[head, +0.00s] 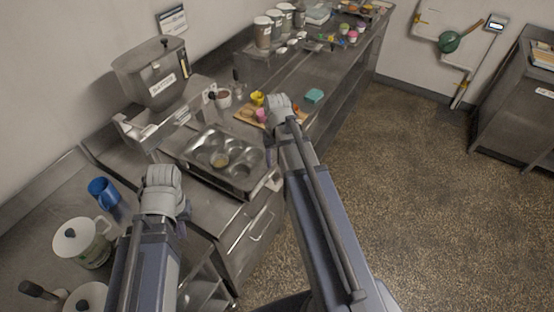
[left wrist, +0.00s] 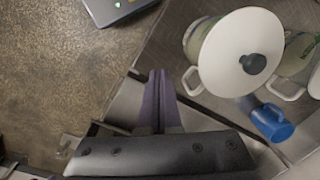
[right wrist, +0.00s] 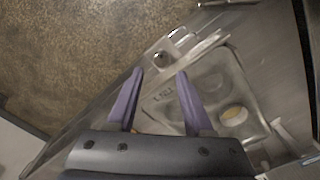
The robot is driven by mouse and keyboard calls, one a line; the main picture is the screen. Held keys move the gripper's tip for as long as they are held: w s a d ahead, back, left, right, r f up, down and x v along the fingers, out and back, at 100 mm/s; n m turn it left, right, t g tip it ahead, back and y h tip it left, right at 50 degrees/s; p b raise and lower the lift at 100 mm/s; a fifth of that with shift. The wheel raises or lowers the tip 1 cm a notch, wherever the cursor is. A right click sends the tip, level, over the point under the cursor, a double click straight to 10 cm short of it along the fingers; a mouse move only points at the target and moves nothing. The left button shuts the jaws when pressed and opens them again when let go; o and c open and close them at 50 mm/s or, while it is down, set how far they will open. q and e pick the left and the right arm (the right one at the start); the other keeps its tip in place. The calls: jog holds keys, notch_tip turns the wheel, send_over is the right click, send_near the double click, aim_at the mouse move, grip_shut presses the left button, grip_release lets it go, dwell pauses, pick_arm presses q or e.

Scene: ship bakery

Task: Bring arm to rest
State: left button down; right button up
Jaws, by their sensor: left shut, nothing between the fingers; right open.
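My left gripper (left wrist: 158,95) is shut and empty, its purple fingers together. In the left wrist view it is above the counter edge, left of a white-lidded pot (left wrist: 225,65) and a blue cup (left wrist: 270,122). My right gripper (right wrist: 160,90) is open with nothing between its fingers, above the front side of a metal muffin tin (right wrist: 205,62). In the head view my left arm (head: 160,200) reaches over the near counter, and my right arm (head: 310,190) reaches past the tin's right side. Their fingertips are hidden there behind the wrists.
The muffin tin (head: 188,157) holds a tan item in one cup. A wooden board (head: 246,115) with small colourful items, a teal block (head: 314,96) and a grey bin (head: 150,75) stand behind. The blue cup (head: 103,193) is at left. The floor (head: 440,190) at right is clear.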

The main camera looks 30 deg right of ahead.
jog(key=s+a+f+n+b, duration=0.2)
jog(key=s+a, duration=0.1)
jog(key=a, duration=0.4)
jog(key=s+a+f+n+b, duration=0.2)
jog(key=s+a, duration=0.2)
jog(key=a, duration=0.4)
jog(key=s+a+f+n+h+b, duration=0.1)
jog(key=s+a+f+n+b, duration=0.1)
jog(key=s+a, duration=0.2)
jog(key=a, duration=0.3)
jog(key=shift+s+a+f, duration=0.15)
jog(key=shift+s+a, duration=0.1)
